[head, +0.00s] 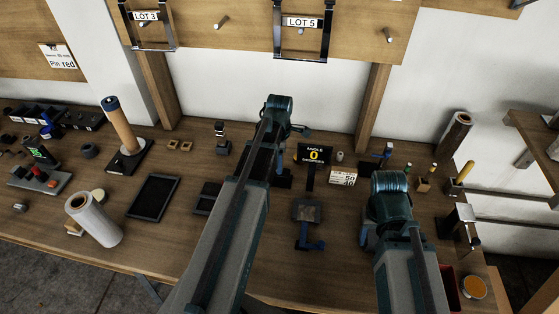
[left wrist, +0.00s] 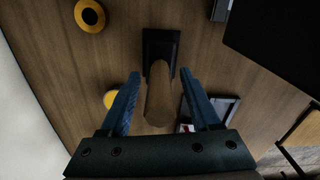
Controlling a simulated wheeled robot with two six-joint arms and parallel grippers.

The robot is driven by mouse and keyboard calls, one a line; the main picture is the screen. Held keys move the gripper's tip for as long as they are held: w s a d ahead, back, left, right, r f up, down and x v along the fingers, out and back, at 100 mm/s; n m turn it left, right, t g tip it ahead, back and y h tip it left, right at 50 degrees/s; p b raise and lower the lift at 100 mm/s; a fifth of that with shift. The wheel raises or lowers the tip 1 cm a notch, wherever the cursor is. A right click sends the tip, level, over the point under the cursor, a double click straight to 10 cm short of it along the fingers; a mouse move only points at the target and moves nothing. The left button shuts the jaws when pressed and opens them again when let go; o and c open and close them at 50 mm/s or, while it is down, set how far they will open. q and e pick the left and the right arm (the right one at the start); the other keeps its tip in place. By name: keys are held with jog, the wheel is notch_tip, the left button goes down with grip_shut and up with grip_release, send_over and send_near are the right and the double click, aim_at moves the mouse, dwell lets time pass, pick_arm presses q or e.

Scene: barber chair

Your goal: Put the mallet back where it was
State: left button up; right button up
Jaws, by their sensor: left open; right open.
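In the left wrist view a brown wooden cylinder (left wrist: 160,98), which looks like the mallet's handle, rises from a dark rectangular block (left wrist: 160,45). I cannot tell for sure that it is the mallet. My left gripper (left wrist: 160,74) is open, with one blue finger on each side of the cylinder; I cannot tell whether they touch it. In the head view my left gripper (head: 275,130) is over the middle of the bench, and its arm hides what is below. My right gripper (head: 388,205) is over the right of the bench, open, its fingers mostly hidden, with nothing seen held.
A tan post with a blue cap (head: 122,128), a white roll (head: 93,220) and a dark tray (head: 153,198) stand on the left. A brown roll (head: 455,135) stands at the right.

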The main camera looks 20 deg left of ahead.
pick_arm(q)
notch_tip(320, 180, up, 12)
jog(key=p, duration=1.2)
jog(key=shift+r, duration=0.2)
pick_arm(e)
notch_tip(320, 180, up, 12)
jog(key=shift+r, duration=0.15)
pick_arm(q)
jog(key=shift+f, duration=0.1)
